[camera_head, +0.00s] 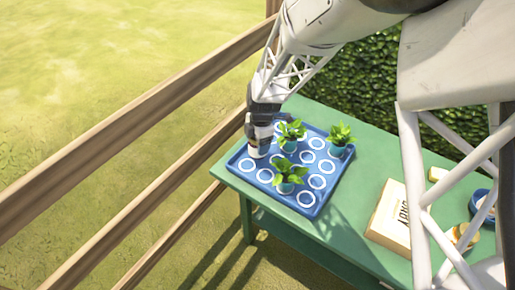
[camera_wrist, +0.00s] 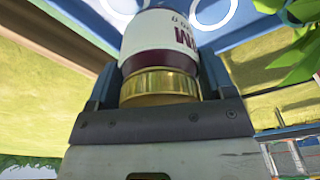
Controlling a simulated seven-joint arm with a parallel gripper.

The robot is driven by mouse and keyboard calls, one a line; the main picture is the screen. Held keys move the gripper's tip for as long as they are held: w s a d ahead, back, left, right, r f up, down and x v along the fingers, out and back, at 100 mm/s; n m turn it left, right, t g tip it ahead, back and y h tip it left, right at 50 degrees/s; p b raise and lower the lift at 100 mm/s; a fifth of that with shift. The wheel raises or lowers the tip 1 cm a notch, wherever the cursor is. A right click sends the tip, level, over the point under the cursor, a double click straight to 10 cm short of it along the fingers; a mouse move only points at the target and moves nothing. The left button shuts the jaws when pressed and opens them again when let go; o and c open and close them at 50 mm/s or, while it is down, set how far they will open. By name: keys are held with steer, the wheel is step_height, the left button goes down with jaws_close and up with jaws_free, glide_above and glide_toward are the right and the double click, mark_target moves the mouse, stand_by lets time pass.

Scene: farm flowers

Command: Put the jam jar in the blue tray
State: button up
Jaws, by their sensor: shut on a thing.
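The jam jar (camera_wrist: 160,50) has a gold lid, a white label with dark lettering and dark contents. My gripper (camera_wrist: 158,95) is shut on it, with one finger on each side near the lid. In the head view, my gripper (camera_head: 260,128) points down over the left part of the blue tray (camera_head: 240,163), and the white jar (camera_head: 258,150) shows below it. The tray is marked with white rings. I cannot tell whether the jar's base touches the tray.
Three potted plants stand on the tray: one in front (camera_head: 288,184), one near the gripper (camera_head: 290,144), one at the right (camera_head: 337,150). The tray lies on a green table (camera_head: 345,225). A box (camera_head: 391,222) stands right of it. A wooden fence (camera_head: 140,110) runs along the left.

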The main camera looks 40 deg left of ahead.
steer(key=shift+f, duration=1.85)
steer(key=shift+f, duration=0.15)
steer(key=o, duration=1.2)
steer(key=r, duration=0.4)
steer(key=w+r, duration=0.1)
steer(key=r, duration=0.7)
steer(key=shift+w+d+r, duration=0.1)
steer(key=shift+w+d, duration=0.05)
steer(key=shift+d, duration=0.15)
